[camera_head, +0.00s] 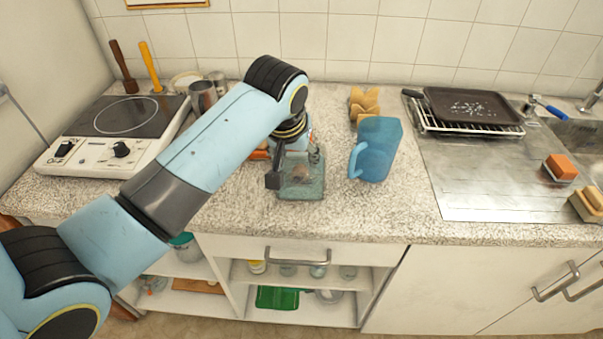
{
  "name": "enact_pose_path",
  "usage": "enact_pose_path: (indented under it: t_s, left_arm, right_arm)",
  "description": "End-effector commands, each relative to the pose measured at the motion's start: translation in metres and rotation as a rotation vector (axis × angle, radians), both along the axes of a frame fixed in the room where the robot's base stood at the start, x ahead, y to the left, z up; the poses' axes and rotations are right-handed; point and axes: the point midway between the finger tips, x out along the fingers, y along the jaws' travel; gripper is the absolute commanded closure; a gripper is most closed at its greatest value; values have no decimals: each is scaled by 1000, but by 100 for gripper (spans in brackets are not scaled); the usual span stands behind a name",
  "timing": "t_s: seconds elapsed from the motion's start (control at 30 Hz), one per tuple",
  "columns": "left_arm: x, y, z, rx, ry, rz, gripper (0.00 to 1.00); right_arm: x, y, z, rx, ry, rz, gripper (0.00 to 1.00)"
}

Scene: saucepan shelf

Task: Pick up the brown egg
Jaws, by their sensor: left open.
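A small brown, rounded thing, which looks like the brown egg (301,175), shows in a greenish see-through container (300,191) on the speckled counter. My left gripper (294,168) reaches down over this container. Its dark fingers are open, one to the left of the brown thing and one to its upper right. The gripper and wrist partly cover the container and the egg. I cannot tell whether a finger touches the egg. My right gripper is not in view.
A blue jug (376,150) stands close to the right of the container, with a tan object (363,104) behind it. A hot plate (118,128) stands at the left. A dark pan (472,106) lies on a rack at the right. The counter's front edge is close.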

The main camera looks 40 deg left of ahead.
Motion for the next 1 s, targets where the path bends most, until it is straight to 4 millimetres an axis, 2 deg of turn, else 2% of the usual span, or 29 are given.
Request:
enact_pose_path:
  t_s: [0.1, 0.27, 0.57, 0.87, 1.0]
  left_arm:
    - [7, 2, -15, 1, -1, -1, 50]
    - [11, 4, -27, 0, 0, -1, 50]
    - [23, 9, -66, 0, 0, -1, 50]
    - [26, 9, -71, 0, -2, -1, 50]
    - [26, 9, -71, 0, -2, -1, 67]
  right_arm:
    - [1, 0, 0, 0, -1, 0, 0]
    - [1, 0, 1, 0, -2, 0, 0]
    - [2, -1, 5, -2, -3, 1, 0]
    - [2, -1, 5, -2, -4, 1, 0]
    - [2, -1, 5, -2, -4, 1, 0]
